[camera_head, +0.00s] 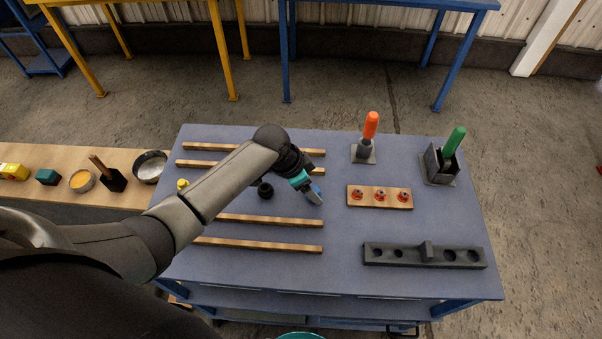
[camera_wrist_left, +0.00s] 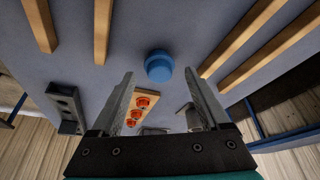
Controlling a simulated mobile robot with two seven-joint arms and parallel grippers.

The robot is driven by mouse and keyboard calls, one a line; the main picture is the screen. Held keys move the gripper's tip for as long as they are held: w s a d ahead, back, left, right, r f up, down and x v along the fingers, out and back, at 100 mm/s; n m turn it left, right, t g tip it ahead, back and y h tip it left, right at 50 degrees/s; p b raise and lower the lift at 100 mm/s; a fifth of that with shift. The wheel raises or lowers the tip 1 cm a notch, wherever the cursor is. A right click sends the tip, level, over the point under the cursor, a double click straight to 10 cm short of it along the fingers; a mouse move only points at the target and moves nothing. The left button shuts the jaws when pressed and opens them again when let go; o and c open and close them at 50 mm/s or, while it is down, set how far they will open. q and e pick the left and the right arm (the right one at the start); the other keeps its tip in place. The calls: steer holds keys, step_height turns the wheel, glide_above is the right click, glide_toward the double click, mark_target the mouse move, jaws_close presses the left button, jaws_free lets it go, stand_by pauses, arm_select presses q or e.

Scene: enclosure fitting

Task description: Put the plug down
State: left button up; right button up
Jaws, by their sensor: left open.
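A round blue plug (camera_wrist_left: 159,66) stands on the blue-grey table top (camera_head: 350,285), just past the fingertips in the left wrist view. In the head view a bit of the blue plug (camera_head: 317,188) shows at the fingers. My left gripper (camera_head: 312,194) is open, and its fingers lie apart on either side of the plug's line in the wrist view (camera_wrist_left: 160,78). I see no finger touching the plug. A black plug (camera_head: 265,190) and a small yellow one (camera_head: 182,184) stand to the left. My right gripper is not in view.
Wooden strips (camera_head: 270,220) lie on the table's left half. To the right are a wooden block with red rings (camera_head: 380,207), a dark block with holes (camera_head: 425,256), an orange-handled tool (camera_head: 371,125) and a green-handled tool (camera_head: 454,140) in stands. A side bench (camera_head: 60,200) holds several items.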

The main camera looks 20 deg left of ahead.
arm_select(q)
steer(key=p+v, duration=0.2)
steer(key=v, duration=0.9)
steer(key=shift+s, duration=0.1)
